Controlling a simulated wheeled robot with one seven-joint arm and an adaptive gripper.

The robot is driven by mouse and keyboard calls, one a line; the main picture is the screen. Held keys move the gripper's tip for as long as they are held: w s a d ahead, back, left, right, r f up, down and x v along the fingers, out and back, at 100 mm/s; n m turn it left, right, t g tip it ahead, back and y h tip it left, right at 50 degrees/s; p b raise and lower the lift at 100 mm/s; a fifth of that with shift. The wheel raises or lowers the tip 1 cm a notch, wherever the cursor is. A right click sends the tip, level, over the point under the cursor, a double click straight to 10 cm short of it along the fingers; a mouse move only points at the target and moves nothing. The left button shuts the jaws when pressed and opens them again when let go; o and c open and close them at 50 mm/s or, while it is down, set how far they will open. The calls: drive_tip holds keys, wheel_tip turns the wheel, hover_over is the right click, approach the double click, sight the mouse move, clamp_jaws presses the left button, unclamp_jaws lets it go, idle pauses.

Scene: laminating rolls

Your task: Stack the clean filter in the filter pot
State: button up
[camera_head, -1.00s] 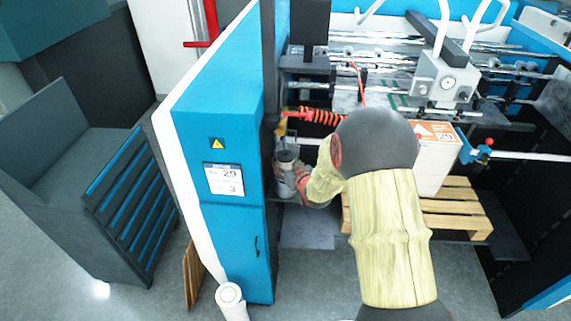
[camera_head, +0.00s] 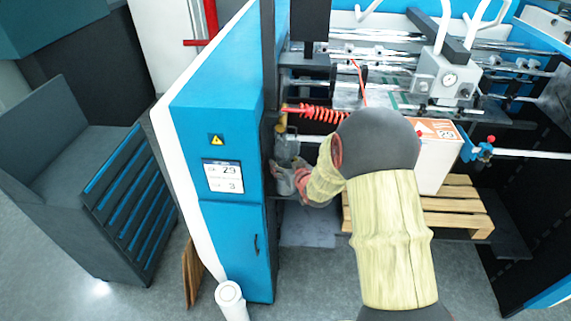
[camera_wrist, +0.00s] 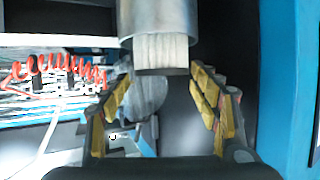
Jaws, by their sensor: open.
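The filter pot (camera_wrist: 158,20) is a grey metal cylinder at the top of the wrist view. A pale pleated filter (camera_wrist: 161,50) with a dark end shows directly below its rim and appears to be partly inside it; its upper part is hidden. My gripper (camera_wrist: 160,80) is open, with its yellow-padded fingers apart on either side below the filter's exposed end. Nothing is seen held between them. In the head view my gripper (camera_head: 286,180) is beside the blue cabinet, below the pot (camera_head: 287,147), which is small and partly unclear there.
The blue cabinet (camera_head: 228,235) stands close left of my gripper. A red coiled hose (camera_head: 315,114) runs above it. A box (camera_head: 437,158) on a wooden pallet (camera_head: 455,207) stands to the right. A white roll (camera_head: 230,295) stands at the cabinet's foot.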

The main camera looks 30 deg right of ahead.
idle(0.3)
drive_tip(key=shift+r+p, duration=0.6)
drive_tip(key=shift+p, duration=0.1)
drive_tip(key=shift+s+r, duration=0.2)
drive_tip(key=shift+r, duration=0.1)
drive_tip(key=s+a+r+g+h+b, duration=0.15)
drive_tip(key=s+a+r, duration=0.25)
drive_tip(key=s+r, duration=0.4)
drive_tip(key=s+a+r+g+y, duration=0.15)
drive_tip(key=s+a+r, duration=0.35)
drive_tip(key=s, duration=0.5)
drive_tip(key=s+a+r+g, duration=0.1)
drive_tip(key=s+a, duration=0.2)
drive_tip(key=s, duration=0.3)
drive_tip(key=s+a+r+n+g+y, duration=0.1)
drive_tip(key=s+a+r+g, duration=0.1)
drive_tip(key=s+a, duration=0.2)
drive_tip(key=s+a+r+g, duration=0.1)
drive_tip(key=s+a, duration=0.2)
drive_tip(key=s, duration=0.6)
drive_tip(key=shift+s+a+r+g+y, duration=0.3)
drive_tip(key=shift+s+a+r+g, duration=0.05)
drive_tip(key=shift+s+g, duration=0.05)
drive_tip(key=shift+f, duration=0.1)
